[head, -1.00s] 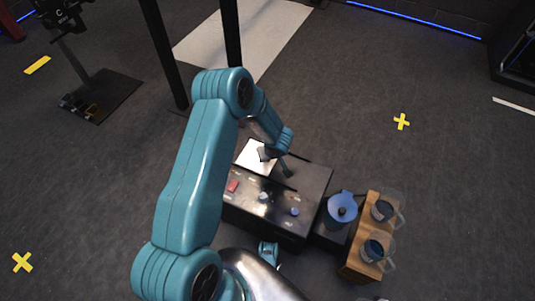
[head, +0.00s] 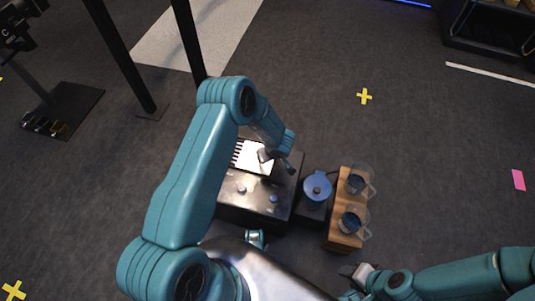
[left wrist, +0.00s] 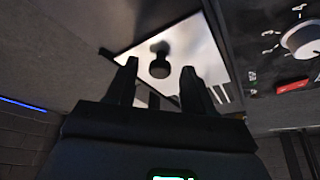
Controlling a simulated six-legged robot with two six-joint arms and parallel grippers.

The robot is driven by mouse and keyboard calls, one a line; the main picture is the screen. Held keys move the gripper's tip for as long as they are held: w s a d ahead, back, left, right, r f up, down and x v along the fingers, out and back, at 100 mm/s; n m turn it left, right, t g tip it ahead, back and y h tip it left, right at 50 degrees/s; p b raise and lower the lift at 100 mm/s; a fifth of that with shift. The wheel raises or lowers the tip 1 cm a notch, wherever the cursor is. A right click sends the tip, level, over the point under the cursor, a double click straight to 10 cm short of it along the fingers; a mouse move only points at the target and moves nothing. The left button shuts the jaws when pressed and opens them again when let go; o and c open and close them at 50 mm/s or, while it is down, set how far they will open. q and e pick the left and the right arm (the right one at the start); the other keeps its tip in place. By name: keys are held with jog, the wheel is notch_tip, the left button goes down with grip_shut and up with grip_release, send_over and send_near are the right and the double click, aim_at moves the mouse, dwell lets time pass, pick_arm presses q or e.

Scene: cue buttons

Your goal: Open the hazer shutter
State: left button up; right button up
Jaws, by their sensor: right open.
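The hazer is a black box (head: 233,210) with a pale shutter plate (head: 257,160) on top. Dark slots (head: 237,152) show at the plate's left edge. In the left wrist view the pale plate (left wrist: 190,50) carries a black knob (left wrist: 160,66), with slots (left wrist: 219,94) at its lower right. My left gripper (head: 276,162) is over the plate. In the wrist view its two fingers stand apart on either side of the knob, with visible gaps. My right gripper (head: 362,273) is open and empty at the lower right, away from the hazer.
A blue round item (head: 317,187) and a wooden stand (head: 341,236) with glass jugs are right of the box. Open floor lies beyond.

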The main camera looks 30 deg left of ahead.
pick_arm(q)
jog(key=p+v, duration=0.6)
jog(key=v, duration=1)
jog(key=shift+r, duration=0.15)
jog(key=shift+s, duration=0.25)
